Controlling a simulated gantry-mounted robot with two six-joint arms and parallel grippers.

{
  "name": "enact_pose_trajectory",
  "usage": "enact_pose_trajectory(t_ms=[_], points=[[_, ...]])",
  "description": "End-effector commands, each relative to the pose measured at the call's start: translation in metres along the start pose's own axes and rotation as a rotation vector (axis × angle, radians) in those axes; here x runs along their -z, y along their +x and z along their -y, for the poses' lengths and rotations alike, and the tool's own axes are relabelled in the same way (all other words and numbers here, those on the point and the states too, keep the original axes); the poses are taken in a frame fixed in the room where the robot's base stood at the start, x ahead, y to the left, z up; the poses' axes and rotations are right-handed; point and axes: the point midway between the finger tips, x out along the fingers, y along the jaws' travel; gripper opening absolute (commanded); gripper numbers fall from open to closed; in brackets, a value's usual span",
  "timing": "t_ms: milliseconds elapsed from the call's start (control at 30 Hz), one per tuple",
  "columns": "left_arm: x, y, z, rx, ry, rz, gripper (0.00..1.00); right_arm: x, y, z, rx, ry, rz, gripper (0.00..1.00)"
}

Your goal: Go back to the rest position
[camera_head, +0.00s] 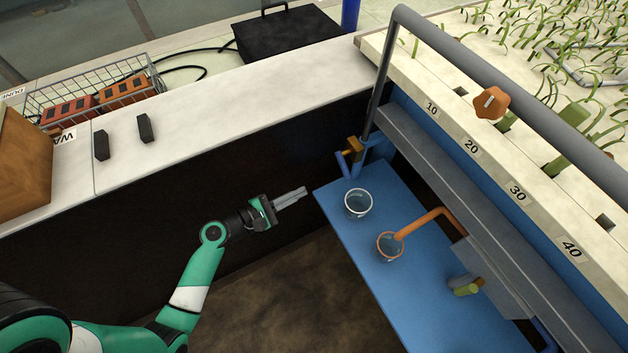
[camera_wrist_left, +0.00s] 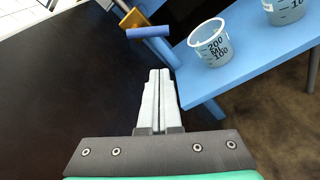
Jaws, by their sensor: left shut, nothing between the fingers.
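My left gripper (camera_head: 304,190) is shut and empty. It hangs in the gap between the white counter and the blue bench, just left of the bench's edge. In the left wrist view its fingers (camera_wrist_left: 158,75) are pressed together, with a marked beaker (camera_wrist_left: 211,45) to their right on the blue bench. The same clear beaker (camera_head: 358,204) shows in the head view, apart from the gripper. A second beaker (camera_head: 390,247) stands under an orange spout. My right gripper is not in view.
The blue bench (camera_head: 350,255) lies right of my left arm. A blue-handled valve (camera_head: 350,152) stands at its back corner. A white counter (camera_head: 210,115) with two dark blocks runs behind. A grey rail (camera_head: 500,85) crosses at upper right. Dark open floor lies below my arm.

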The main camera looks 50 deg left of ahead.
Motion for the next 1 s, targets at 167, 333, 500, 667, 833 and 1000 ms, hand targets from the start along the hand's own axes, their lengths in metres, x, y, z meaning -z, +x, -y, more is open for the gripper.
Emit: enact_pose_trajectory(t_ms=[167, 333, 500, 667, 833, 1000], points=[[0.000, -0.019, -0.001, -0.001, -0.001, -0.002, 0.00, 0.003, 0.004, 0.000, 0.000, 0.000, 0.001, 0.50], [0.001, -0.020, 0.000, 0.000, 0.000, 0.000, 0.00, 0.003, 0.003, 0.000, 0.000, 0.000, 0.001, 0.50], [0.001, -0.020, 0.000, 0.000, 0.000, -0.001, 0.00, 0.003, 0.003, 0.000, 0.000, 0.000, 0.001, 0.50], [-0.011, -0.015, 0.003, 0.020, 0.009, 0.019, 0.00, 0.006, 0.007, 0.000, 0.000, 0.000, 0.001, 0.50], [-0.091, 0.025, -0.028, 0.043, 0.130, 0.181, 0.00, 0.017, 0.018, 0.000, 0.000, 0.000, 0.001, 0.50], [-0.231, 0.065, -0.074, 0.005, 0.420, 0.397, 0.00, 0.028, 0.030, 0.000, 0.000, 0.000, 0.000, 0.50]])
